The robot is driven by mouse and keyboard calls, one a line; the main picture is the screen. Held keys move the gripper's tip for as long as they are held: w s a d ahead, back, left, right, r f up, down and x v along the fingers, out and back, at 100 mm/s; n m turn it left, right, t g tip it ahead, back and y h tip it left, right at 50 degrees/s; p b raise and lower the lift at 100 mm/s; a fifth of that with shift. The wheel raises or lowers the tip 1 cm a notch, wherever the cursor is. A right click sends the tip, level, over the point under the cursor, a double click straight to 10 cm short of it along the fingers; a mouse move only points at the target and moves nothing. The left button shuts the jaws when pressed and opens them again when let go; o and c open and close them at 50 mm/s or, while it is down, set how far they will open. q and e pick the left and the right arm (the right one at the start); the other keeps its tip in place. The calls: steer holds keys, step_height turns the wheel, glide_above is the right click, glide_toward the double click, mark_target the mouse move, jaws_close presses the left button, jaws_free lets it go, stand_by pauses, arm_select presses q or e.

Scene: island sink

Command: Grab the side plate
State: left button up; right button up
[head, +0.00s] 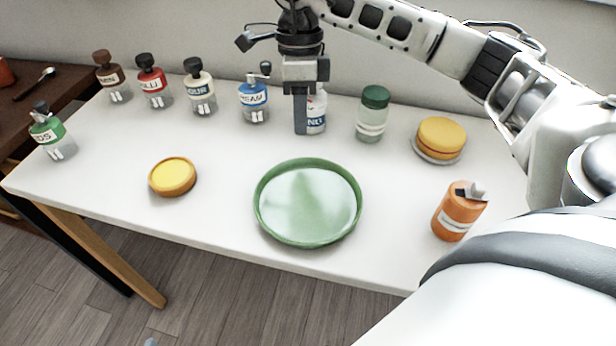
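A round green plate (307,238) with a raised rim and a pale, shiny inside lies flat on the white table, near the front middle. My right gripper (301,132) points down above the table behind the plate, in front of a white bottle (317,110) that it partly hides. It is apart from the plate. I see its fingers nearly edge-on, so whether they are open or shut does not show. My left gripper is out of view.
Several labelled jars (200,90) stand along the back left. A small yellow dish (172,176) lies left of the plate. A green-lidded jar (373,114), a yellow stacked round item (440,138) and an orange bottle (457,212) stand to the right. The table's front edge is close to the plate.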

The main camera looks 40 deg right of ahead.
mark_target(301, 159)
steer(key=x, duration=0.7)
steer(key=shift+s+a+f, duration=0.15)
steer(key=shift+f, duration=0.1)
jaws_close()
